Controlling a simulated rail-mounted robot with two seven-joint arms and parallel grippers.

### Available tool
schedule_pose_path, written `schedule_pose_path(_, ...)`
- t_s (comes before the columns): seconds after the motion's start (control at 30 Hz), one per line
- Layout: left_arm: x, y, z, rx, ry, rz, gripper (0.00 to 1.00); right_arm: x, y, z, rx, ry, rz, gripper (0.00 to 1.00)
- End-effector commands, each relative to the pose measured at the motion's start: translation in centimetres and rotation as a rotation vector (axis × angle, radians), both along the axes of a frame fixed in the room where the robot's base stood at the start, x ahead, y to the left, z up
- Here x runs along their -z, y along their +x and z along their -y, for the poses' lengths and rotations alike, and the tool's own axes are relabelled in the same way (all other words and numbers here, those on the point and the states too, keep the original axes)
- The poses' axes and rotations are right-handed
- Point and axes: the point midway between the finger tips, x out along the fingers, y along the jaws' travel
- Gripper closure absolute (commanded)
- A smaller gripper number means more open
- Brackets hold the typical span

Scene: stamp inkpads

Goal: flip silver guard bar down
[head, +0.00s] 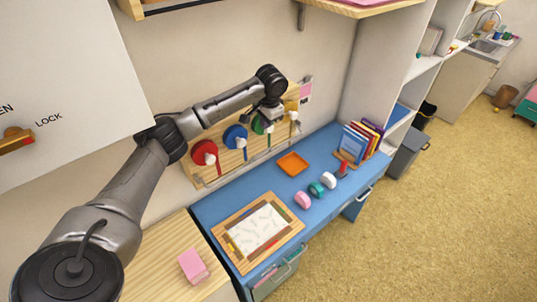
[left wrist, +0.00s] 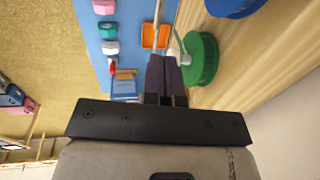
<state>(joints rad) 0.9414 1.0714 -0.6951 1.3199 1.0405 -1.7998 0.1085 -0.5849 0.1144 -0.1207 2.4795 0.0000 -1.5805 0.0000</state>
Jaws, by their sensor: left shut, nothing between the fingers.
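A wooden board (head: 232,158) on the wall carries a red disc (head: 204,153), a blue disc (head: 236,136), a green disc (head: 258,125) and a yellow piece at its right end. A thin silver bar (head: 230,174) runs along the board's lower front; a pale length of bar (left wrist: 157,14) shows in the left wrist view, leading toward my fingers. My left gripper (head: 270,118) is at the green disc, partly hiding it. In the left wrist view its dark fingers (left wrist: 161,72) are shut and empty, beside the green disc (left wrist: 203,58). Contact with the bar is unclear. My right gripper is not in view.
A blue desk (head: 330,205) below holds an orange tray (head: 293,163), several small coloured rollers or stamps, books (head: 362,140) and a framed white sheet (head: 258,226). A pink block (head: 193,265) lies on the wooden top at left. A white cabinet stands at upper left.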

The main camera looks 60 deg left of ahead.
Motion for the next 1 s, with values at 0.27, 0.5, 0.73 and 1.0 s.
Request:
schedule_pose_path(0.27, 0.0, -0.4, 0.4, -0.030, -0.015, -0.018, 1.00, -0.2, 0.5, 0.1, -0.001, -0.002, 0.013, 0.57)
schedule_pose_path(0.5, 0.1, -0.3, 0.4, -0.028, -0.014, -0.018, 1.00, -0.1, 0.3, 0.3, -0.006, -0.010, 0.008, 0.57)
schedule_pose_path(0.73, 2.1, -0.4, 0.0, -0.029, -0.013, -0.021, 1.00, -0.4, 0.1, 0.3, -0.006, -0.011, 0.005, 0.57)
schedule_pose_path(1.0, 7.0, -0.6, -0.7, -0.028, -0.013, -0.020, 1.00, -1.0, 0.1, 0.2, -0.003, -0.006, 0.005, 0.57)
